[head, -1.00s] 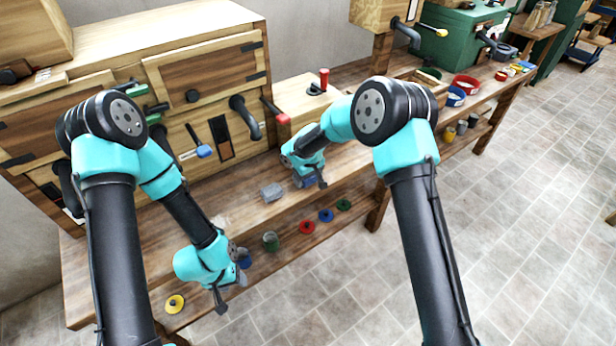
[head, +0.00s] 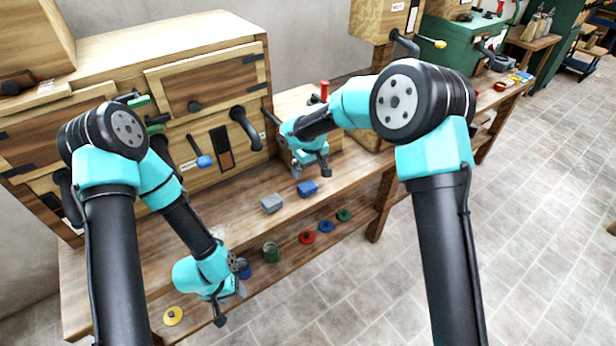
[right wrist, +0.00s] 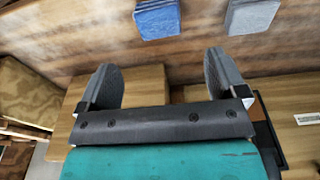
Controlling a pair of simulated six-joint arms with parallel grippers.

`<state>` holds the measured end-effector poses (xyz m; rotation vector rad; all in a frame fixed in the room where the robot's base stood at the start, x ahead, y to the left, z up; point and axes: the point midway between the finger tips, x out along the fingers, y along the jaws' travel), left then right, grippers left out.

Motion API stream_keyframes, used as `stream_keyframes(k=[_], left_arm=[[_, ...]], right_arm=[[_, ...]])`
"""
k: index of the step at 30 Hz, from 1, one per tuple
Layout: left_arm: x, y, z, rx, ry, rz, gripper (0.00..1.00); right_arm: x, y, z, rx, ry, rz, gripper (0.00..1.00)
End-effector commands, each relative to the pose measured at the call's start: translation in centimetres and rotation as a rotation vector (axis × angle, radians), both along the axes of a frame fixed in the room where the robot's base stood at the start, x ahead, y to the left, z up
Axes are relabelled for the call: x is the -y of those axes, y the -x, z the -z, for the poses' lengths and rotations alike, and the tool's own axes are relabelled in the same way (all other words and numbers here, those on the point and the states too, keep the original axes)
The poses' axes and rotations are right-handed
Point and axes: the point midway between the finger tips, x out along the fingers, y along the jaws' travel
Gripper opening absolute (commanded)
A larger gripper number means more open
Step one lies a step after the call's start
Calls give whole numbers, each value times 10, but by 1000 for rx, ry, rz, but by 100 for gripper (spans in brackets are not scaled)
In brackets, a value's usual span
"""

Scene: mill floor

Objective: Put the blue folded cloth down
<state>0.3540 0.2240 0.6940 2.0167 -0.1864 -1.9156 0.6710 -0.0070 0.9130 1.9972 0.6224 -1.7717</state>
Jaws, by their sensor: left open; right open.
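The blue folded cloth (head: 308,188) lies on the wooden bench top, to the right of a grey folded cloth (head: 271,203). In the right wrist view the blue cloth (right wrist: 158,18) is at the top, beyond the fingertips and apart from them, with the grey cloth (right wrist: 252,16) to its right. My right gripper (head: 311,171) is open and empty, behind and above the blue cloth; its spread fingers also show in the right wrist view (right wrist: 163,80). My left gripper (head: 231,303) is open and low at the front left, in front of the bench.
A wooden cabinet with handles (head: 205,95) stands behind the bench (head: 130,270). Bare bench top lies left of the grey cloth.

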Motion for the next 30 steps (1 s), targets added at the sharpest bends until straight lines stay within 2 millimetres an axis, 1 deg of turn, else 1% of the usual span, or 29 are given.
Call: stream_keyframes(k=[1,3,6,24,27,29,30], left_arm=[[0,0,0,0,0,0,55],[0,0,0,0,0,0,55],[0,0,0,0,0,0,55],[0,0,0,0,0,0,55],[0,0,0,0,0,0,55],[0,0,0,0,0,0,55],[0,0,0,0,0,0,55]], right_arm=[[0,0,-6,2,-1,0,91],[0,1,-11,2,-1,-1,91],[1,2,-14,-1,-1,0,91],[1,1,-14,1,-1,0,91],[4,3,-9,-4,-6,4,91],[10,7,1,-15,-16,14,91],[15,11,10,-25,-29,23,91]])
